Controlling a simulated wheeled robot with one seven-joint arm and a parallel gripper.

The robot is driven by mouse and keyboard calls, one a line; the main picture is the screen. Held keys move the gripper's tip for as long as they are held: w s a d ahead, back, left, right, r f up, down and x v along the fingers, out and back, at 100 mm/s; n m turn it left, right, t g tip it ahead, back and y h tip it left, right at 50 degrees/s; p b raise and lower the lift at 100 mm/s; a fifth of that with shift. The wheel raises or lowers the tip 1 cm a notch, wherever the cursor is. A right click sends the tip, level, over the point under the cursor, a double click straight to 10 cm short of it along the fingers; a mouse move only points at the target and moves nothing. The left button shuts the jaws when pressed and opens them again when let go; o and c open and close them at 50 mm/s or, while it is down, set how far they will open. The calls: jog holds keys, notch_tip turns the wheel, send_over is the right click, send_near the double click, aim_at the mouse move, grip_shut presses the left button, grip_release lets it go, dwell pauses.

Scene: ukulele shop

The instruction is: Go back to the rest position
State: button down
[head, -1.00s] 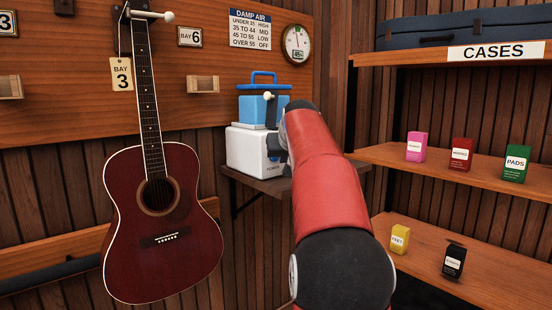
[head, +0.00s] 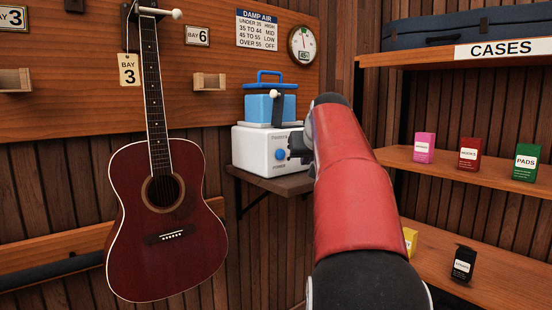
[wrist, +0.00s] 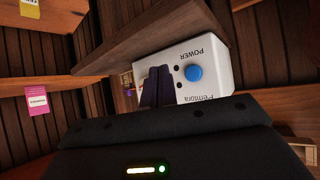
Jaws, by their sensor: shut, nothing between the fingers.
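My gripper (head: 297,144) is at the end of my red and black arm, in front of the right part of a white machine. Its dark fingers are together and empty; they also show in the wrist view (wrist: 157,86). The white machine (head: 247,155) has a round blue button (head: 280,154) above the word POWER. In the wrist view the machine (wrist: 222,75) appears turned over, and its blue button (wrist: 194,73) is just right of the fingers, with a small gap in the picture. I cannot tell the true distance.
The machine stands on a small wall shelf (head: 298,184) and bears a blue tank (head: 262,106). A dark red guitar (head: 140,240) hangs at left. Shelves at right hold small boxes, including a pink one (head: 424,147) and a black one (head: 463,264). A yellow box (head: 410,240) is partly hidden by my arm.

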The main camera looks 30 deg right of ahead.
jog(key=s+a+f+n+y, duration=0.1)
jog(key=s+a+f, duration=0.15)
jog(key=a, duration=0.45)
jog(key=s+a+f+n+g+y, duration=0.1)
jog(key=s+a+f, duration=0.1)
jog(key=a+f, duration=0.35)
jog(key=s+a+f+y, duration=0.1)
jog(key=s+a, duration=0.1)
jog(key=a, duration=0.6)
jog(key=s+a+f+n+g+y, duration=0.1)
jog(key=s+a+f, duration=0.5)
jog(key=s+f, duration=0.3)
jog(key=s+a+f+n+g+y, duration=0.1)
jog(key=s+a+f+n+g, duration=0.1)
jog(key=s+a+f, duration=0.5)
notch_tip(320, 180, down, 4)
jog(key=s, duration=0.2)
jog(key=shift+s+a, duration=0.15)
jog(key=shift+s, duration=0.15)
jog(key=shift+f, duration=0.1)
